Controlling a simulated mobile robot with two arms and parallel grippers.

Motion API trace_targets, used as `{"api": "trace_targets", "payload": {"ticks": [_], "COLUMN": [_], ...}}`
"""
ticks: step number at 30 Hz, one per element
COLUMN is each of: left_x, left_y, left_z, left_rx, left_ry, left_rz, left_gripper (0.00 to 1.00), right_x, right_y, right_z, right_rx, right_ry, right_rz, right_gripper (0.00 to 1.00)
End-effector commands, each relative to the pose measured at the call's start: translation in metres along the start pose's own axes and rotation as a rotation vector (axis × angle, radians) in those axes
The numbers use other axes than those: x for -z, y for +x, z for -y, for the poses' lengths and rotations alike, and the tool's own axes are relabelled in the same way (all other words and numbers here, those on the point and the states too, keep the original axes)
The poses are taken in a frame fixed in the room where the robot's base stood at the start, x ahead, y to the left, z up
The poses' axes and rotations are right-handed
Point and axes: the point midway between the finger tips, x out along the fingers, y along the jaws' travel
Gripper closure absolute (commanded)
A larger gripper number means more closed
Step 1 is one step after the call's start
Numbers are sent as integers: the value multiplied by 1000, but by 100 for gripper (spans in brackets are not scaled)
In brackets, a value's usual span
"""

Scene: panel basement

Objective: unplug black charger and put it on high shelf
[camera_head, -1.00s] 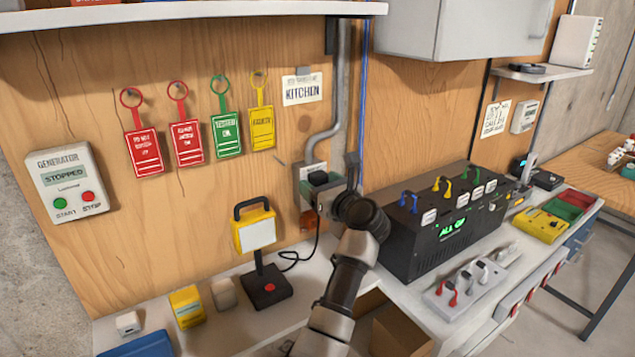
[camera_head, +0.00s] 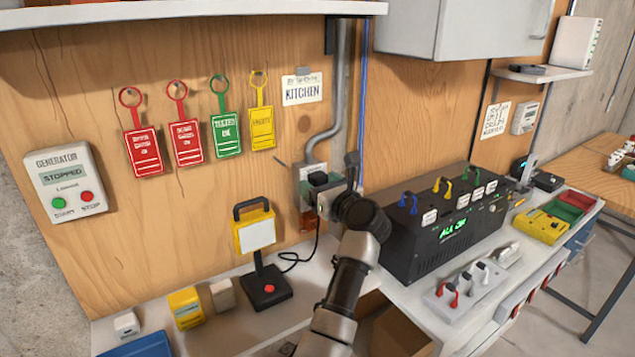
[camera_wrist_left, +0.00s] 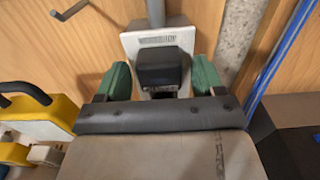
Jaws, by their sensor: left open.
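The black charger (camera_head: 318,178) is plugged into the grey wall socket (camera_head: 304,172) below the conduit. In the left wrist view the charger (camera_wrist_left: 163,68) sits upright on the pale socket plate (camera_wrist_left: 133,45). My left gripper (camera_wrist_left: 162,82) is open, with its green-padded fingers on either side of the charger; I cannot tell whether they touch it. In the head view the same gripper (camera_head: 330,190) is at the socket, its fingers partly hidden by the wrist. A high shelf (camera_head: 200,10) crosses the top left. My right gripper is not in view.
A yellow work lamp (camera_head: 254,235) stands left of my arm, with a black cable behind it. A black power unit (camera_head: 440,225) stands close on the right. A blue cable (camera_head: 364,95) runs down the wall, and a grey cabinet (camera_head: 460,28) hangs above.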

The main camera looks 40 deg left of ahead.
Motion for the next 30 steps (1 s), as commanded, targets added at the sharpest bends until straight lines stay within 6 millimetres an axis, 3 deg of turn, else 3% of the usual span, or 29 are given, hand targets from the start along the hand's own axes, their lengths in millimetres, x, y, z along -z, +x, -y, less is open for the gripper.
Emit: {"api": "trace_targets", "payload": {"ticks": [20,30], "left_x": [0,0], "left_y": [0,0], "left_z": [0,0], "left_rx": [0,0], "left_ry": [0,0], "left_rz": [0,0], "left_gripper": [32,84], "right_x": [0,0], "right_y": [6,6], "right_z": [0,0], "right_rx": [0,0], "right_ry": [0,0], "right_rz": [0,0], "right_gripper": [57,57]}}
